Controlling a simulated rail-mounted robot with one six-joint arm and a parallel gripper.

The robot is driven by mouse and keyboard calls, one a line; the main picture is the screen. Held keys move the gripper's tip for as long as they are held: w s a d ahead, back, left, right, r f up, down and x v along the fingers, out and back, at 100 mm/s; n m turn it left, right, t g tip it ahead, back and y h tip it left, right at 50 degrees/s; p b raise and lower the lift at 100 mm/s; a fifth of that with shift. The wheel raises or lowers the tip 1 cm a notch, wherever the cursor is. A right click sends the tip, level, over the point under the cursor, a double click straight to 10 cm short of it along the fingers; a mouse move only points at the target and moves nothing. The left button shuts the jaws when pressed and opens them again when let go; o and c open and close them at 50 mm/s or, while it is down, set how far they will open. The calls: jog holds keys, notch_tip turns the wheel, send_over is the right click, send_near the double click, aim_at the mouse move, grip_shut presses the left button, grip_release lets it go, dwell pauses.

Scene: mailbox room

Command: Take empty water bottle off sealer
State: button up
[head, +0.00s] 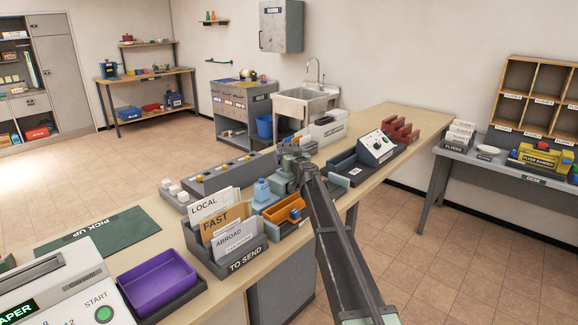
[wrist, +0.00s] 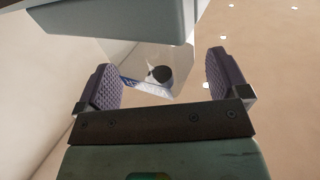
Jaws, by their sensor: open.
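My gripper (head: 287,172) is over the middle of the long counter in the head view. In the wrist view my gripper (wrist: 165,80) is open, with its two ridged purple-grey pads wide apart. Between and beyond the pads is a clear, see-through object (wrist: 146,85) with a blue-and-white strip and a dark round spot; it looks like the empty water bottle, seen only in part. A grey-blue body (wrist: 125,22) above it in the wrist view may be the sealer. In the head view a small blue item (head: 262,188) stands just left of my gripper; I cannot tell whether it belongs to the bottle or the sealer.
The TO SEND letter rack (head: 240,262) and a purple tray (head: 158,283) stand on the near counter. The counter's far right end (head: 420,117) is clear.

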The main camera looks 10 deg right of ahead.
jog(key=c, duration=0.9)
jog(key=shift+c, duration=0.2)
jog(key=shift+r, duration=0.1)
